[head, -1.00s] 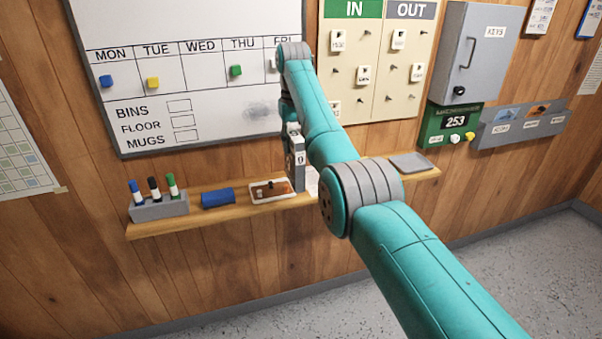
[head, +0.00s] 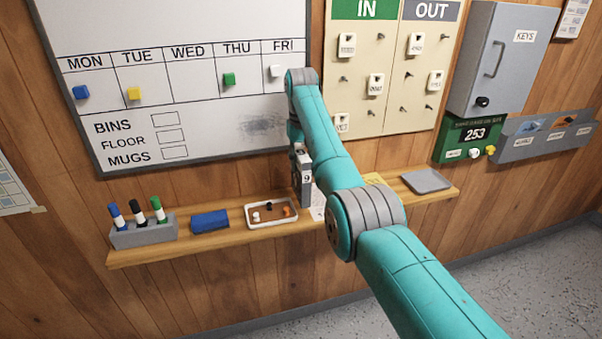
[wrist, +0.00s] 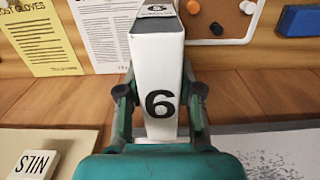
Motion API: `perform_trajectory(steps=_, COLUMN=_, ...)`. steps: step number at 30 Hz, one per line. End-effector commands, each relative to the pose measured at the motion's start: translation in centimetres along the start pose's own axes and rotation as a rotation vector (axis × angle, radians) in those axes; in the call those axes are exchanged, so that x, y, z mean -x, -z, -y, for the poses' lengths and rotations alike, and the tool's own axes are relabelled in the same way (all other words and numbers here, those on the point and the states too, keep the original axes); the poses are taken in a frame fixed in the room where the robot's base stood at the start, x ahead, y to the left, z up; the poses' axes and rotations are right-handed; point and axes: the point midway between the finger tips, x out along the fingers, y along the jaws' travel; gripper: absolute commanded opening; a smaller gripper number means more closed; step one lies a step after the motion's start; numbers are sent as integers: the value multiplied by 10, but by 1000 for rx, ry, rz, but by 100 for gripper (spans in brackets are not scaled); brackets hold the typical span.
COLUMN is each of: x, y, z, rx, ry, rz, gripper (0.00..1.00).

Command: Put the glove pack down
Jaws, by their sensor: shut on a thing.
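The glove pack is a slim white and dark box with a large number. It shows in the head view (head: 304,183) as a 9 and in the wrist view (wrist: 157,58) as a 6, because that view is upside down. My gripper (wrist: 160,95) is shut on the pack, one finger on each side. In the head view the pack hangs upright under my arm's end, over or at the wall shelf (head: 235,227), just right of a small tray. I cannot tell whether its lower end touches the shelf.
On the shelf are a marker holder (head: 143,232), a blue eraser (head: 210,221), the tray of pins (head: 272,222), a white sheet (head: 318,206), a yellow sheet (wrist: 40,40) and a grey pad (head: 426,181). The whiteboard (head: 190,100) and IN/OUT board (head: 392,80) are behind.

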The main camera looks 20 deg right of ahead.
Motion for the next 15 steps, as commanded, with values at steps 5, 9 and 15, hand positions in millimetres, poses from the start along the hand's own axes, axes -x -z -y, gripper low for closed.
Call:
perform_trajectory(steps=5, x=-22, y=-1, z=0, rx=0, ry=0, rz=4, gripper=0)
perform_trajectory(steps=9, x=-36, y=0, z=0, rx=0, ry=0, rz=2, gripper=0)
perform_trajectory(steps=15, x=-36, y=0, z=0, rx=0, ry=0, rz=1, gripper=0)
